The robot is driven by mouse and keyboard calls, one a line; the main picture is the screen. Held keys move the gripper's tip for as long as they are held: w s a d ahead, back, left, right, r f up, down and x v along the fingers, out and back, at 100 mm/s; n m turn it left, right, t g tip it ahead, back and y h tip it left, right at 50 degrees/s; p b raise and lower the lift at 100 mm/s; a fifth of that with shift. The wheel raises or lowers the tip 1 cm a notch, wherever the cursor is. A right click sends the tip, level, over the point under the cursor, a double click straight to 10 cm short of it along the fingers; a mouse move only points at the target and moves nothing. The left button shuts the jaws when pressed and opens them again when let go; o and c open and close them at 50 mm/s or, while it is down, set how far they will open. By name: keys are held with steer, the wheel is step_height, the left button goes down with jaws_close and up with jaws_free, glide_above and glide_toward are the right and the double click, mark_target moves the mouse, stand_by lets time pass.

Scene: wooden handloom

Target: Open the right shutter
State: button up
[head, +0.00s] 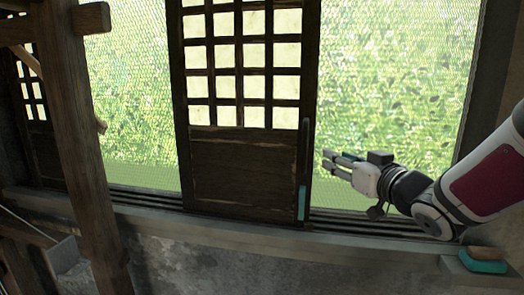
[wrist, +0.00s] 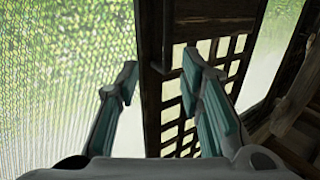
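The right shutter (head: 243,165) is a dark wooden sliding panel with a pale paned lattice above and a solid board below. It stands upright in the sill tracks at the middle of the head view, with mesh window bare on both sides. A thin dark upright bar (head: 305,150) runs along its right edge, with a teal piece (head: 302,203) low down.
A wooden loom post (head: 75,130) stands in the left foreground. Part of another lattice panel (head: 36,100) shows at the far left. The grooved sill (head: 370,228) runs below the window. A teal and tan item (head: 486,266) lies on a ledge at lower right.

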mark_target(307, 145)
steer(key=shift+y, duration=0.3)
steer(key=x, duration=0.9)
steer(key=a+x, duration=0.1)
steer(key=x, duration=0.4)
steer(key=shift+s+p, duration=0.1)
steer(key=shift+p, duration=0.3)
jaws_close()
